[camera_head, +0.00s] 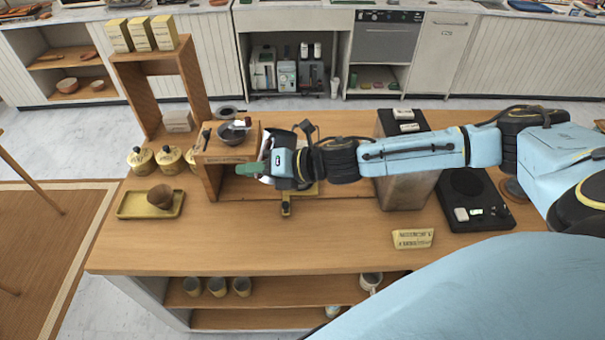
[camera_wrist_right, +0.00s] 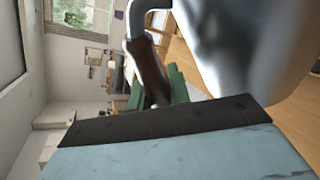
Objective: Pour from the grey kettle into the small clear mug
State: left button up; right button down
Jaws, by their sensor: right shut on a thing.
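My right gripper (camera_head: 254,169) reaches in from the right over the wooden counter, with its green fingers pointing left beside a low wooden stand. In the right wrist view its green fingers (camera_wrist_right: 176,84) are shut on the brown handle of the shiny grey kettle (camera_wrist_right: 245,45). The kettle's body fills the upper right of that view. In the head view the kettle is mostly hidden by my gripper and wrist. I cannot make out the small clear mug in either view. My left gripper is not in view.
The low wooden stand (camera_head: 213,180) bears a dark bowl (camera_head: 231,134). A yellow tray (camera_head: 127,206) with a brown cup (camera_head: 160,196) and several lidded jars are to the left. A black hot plate (camera_head: 486,213) is at the right.

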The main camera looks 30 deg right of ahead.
notch_tip(320, 180, down, 6)
jog(key=b, duration=0.4)
dwell(0.6)
jog(key=shift+r, duration=0.15)
jog(key=shift+w+r+p, duration=0.1)
jog(key=shift+r+p, duration=0.3)
jog(key=shift+p, duration=0.35)
jog(key=shift+d+r+m+p, duration=0.15)
jog(key=shift+r+m+p, duration=0.15)
jog(key=shift+r+p, duration=0.2)
dwell(0.5)
jog(key=shift+w+d+r+p, duration=0.15)
jog(key=shift+r+p, duration=0.25)
jog(key=shift+p, duration=0.25)
